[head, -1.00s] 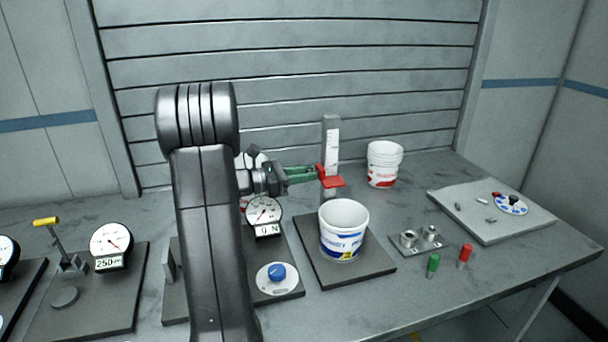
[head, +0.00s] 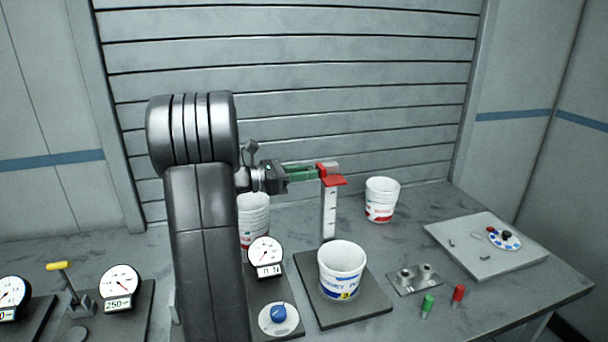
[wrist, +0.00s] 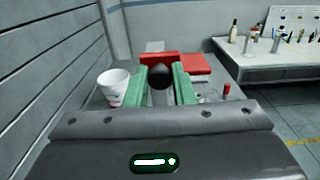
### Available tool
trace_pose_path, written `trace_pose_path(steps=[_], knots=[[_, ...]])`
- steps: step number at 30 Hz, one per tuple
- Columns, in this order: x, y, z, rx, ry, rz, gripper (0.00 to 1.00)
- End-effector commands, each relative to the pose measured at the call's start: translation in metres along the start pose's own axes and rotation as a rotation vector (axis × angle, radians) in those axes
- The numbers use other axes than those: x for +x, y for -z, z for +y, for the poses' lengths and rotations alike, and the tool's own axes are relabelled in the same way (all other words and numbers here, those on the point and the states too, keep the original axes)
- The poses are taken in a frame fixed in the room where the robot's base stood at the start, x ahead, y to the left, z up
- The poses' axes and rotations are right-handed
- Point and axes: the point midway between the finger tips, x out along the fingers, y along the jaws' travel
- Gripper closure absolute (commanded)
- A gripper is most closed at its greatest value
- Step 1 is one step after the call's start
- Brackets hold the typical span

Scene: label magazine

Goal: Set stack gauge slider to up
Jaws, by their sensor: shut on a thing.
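The stack gauge is an upright grey post with a white scale (head: 329,212), standing behind the white tub (head: 341,268) on its dark base plate. Its red slider (head: 333,180) is at the top of the post, with its flat red arm sticking out to the front right. My gripper (head: 316,173), with green fingers, reaches in from the left and is shut on the slider. In the wrist view the red slider (wrist: 196,64) shows between and beyond the green fingers. The exact contact of the fingertips is hard to see.
A white tub (head: 382,199) stands right of the post, and stacked tubs (head: 253,220) stand behind my arm. A dial gauge (head: 265,252) and blue knob (head: 279,313) are in front. Green (head: 427,306) and red (head: 458,294) pegs stand at the right.

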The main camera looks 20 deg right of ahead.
Motion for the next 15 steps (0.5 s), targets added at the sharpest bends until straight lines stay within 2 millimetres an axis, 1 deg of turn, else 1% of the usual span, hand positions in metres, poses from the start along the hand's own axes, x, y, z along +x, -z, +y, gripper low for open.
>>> trace_pose_path(steps=[1, 4, 5, 7, 8, 15], knots=[[-0.0004, -0.0057, 0.001, 0.01, -0.002, -0.008, 1.0], [-0.0005, -0.0065, 0.0011, 0.011, -0.003, -0.009, 1.0], [-0.0005, -0.0067, 0.0012, 0.012, -0.003, -0.009, 0.72], [-0.0004, -0.0063, 0.0012, 0.011, -0.003, -0.008, 0.58], [-0.0004, -0.006, 0.0011, 0.011, -0.003, -0.008, 0.56], [-0.0005, -0.004, 0.0008, 0.008, -0.002, -0.006, 0.56]])
